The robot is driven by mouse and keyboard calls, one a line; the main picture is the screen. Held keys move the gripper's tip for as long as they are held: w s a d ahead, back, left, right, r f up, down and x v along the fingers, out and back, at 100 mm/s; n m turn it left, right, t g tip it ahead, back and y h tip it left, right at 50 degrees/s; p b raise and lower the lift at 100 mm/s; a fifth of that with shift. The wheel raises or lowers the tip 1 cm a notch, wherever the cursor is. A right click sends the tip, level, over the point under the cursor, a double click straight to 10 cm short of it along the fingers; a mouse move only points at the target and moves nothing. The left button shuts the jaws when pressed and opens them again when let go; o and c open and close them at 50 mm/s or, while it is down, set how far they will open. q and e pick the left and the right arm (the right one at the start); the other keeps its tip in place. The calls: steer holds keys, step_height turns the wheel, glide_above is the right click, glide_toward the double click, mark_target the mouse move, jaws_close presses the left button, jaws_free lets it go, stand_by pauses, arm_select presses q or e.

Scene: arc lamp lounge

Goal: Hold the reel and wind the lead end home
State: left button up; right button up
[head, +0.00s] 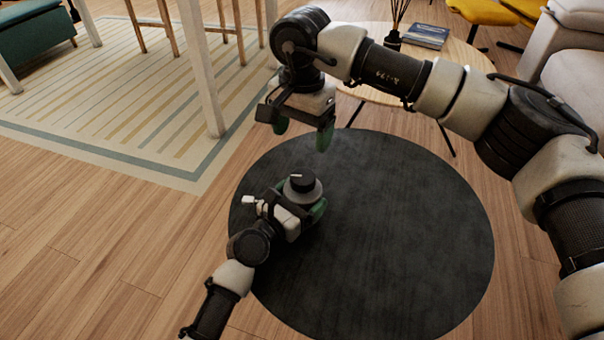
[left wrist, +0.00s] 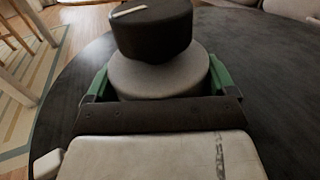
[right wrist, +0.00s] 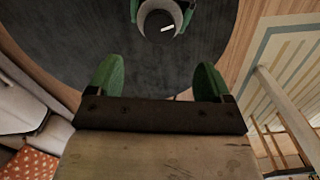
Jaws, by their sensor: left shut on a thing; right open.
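The reel (head: 305,192) is a grey round body with a black knob (head: 299,182) on top, bearing a pale bar mark. It appears upright at the left part of the dark round table (head: 400,230). My left gripper (head: 300,200) is shut on the grey body, with its green fingers on either side in the left wrist view (left wrist: 158,82). My right gripper (head: 303,133) is open and empty, above and beyond the reel. In the right wrist view the reel (right wrist: 149,27) lies ahead of the open fingers (right wrist: 160,80). I cannot make out a lead.
The dark tabletop is bare to the right of the reel. A pale wooden table (head: 455,62) behind carries a book (head: 426,36) and a reed diffuser (head: 393,40).

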mark_target(302, 177)
step_height(302, 177, down, 11)
steer(key=shift+f, duration=0.1)
stand_by(0.3)
steer(key=c, duration=0.9)
